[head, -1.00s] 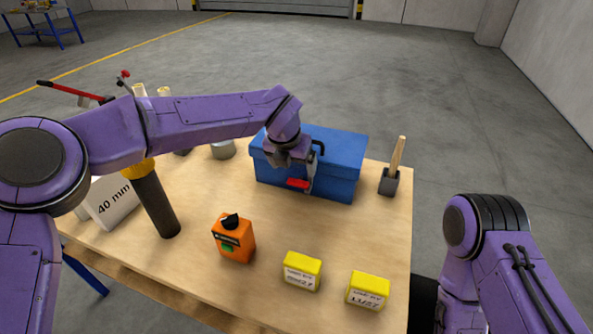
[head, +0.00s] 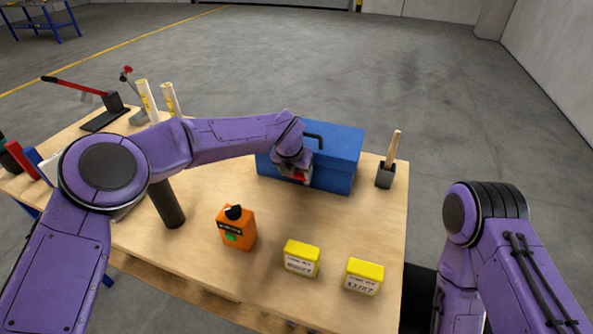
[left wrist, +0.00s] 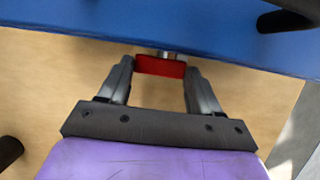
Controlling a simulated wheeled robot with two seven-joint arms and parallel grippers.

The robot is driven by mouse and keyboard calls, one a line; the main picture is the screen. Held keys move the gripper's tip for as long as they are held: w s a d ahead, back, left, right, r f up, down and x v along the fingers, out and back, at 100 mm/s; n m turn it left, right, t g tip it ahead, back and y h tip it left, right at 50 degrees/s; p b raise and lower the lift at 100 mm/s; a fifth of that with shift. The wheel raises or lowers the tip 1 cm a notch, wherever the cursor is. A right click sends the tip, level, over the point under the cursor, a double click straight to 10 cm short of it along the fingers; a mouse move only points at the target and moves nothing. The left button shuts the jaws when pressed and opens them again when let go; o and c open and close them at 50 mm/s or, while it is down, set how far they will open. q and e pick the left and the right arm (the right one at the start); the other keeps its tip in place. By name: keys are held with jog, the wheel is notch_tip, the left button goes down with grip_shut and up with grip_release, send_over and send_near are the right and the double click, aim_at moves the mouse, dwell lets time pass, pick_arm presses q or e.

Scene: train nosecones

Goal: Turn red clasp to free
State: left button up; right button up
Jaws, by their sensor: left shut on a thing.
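The blue box (head: 338,158) stands on the wooden table, with a black handle on its lid. The red clasp (left wrist: 160,66) is on the box's front side; in the head view it shows only in part (head: 301,174) beside my gripper. My left gripper (head: 297,170) is at the box front. In the left wrist view its two fingers (left wrist: 160,72) stand on either side of the clasp and are shut on it. A small metal mount shows between clasp and box. My right arm is at the right of the head view, but its gripper is out of view.
An orange device (head: 236,229) and two yellow boxes (head: 301,258) (head: 364,276) stand at the table's front. A dark cylinder (head: 168,205) stands below my left arm.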

pick_arm(q)
jog(key=shift+a+h, duration=0.1)
jog(key=shift+h, duration=0.2)
jog(key=shift+w+a+f+g+h+b, duration=0.1)
jog(key=shift+a+g+h+b, duration=0.1)
jog(key=shift+g+h+b, duration=0.15)
jog(key=shift+w+a+f+n+g+h+b, duration=0.1)
jog(key=shift+n+g+h+b, duration=0.1)
jog(key=shift+h+b, duration=0.25)
jog(key=shift+a+f+n+g+h+b, duration=0.1)
jog(key=shift+n+h+b, duration=0.1)
jog(key=shift+h, duration=0.4)
jog(key=shift+w+a+f+h+b, duration=0.1)
jog(key=shift+a+h+b, duration=0.15)
jog(key=shift+h+b, duration=0.65)
jog(key=shift+n+g+h+b, duration=0.25)
jog(key=shift+n+h+b, duration=0.05)
jog(key=shift+h+b, duration=0.35)
jog(key=o, duration=0.8)
jog(key=shift+c, duration=0.2)
jog(key=o, duration=0.3)
jog(key=shift+w, duration=0.1)
